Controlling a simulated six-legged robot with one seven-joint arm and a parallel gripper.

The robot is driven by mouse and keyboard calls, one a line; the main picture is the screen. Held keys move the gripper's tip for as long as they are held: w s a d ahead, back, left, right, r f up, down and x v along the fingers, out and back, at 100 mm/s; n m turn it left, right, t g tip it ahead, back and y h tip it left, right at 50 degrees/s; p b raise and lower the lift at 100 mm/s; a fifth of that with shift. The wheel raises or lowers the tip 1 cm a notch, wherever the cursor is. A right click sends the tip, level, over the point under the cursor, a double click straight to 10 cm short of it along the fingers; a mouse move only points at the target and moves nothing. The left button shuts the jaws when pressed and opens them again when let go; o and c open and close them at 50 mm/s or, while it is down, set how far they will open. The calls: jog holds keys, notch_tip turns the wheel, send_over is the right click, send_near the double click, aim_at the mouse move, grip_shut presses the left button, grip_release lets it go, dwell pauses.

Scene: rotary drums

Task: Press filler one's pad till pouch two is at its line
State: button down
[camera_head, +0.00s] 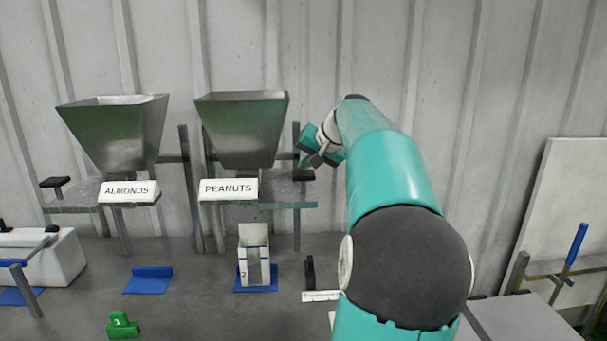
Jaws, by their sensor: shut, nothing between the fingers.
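The pouch marked 2 (254,262) stands upright on a blue mat under the PEANUTS hopper (243,130). It is white with a clear window and a blue line near its top; its fill level is too small to tell. A dark pad (303,174) sits at the right end of the PEANUTS filler's shelf. My gripper (304,163) is shut and empty, right at or just above this pad; I cannot tell whether they touch. The ALMONDS hopper (115,135) stands to the left, with another black pad (55,182) at its shelf's left end. No filler number is readable.
An empty blue mat (148,281) lies under the ALMONDS hopper. A green clip-like piece (122,325) is at the front. A white machine (45,257) stands at left. A small black upright piece (310,272) is right of the pouch. A white panel (565,210) stands at right.

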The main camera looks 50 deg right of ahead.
aim_at(306, 174)
jog(key=shift+f, duration=1.65)
dwell(1.5)
jog(key=shift+r, duration=2.1)
jog(key=shift+r, duration=0.1)
jog(key=shift+r, duration=2.4)
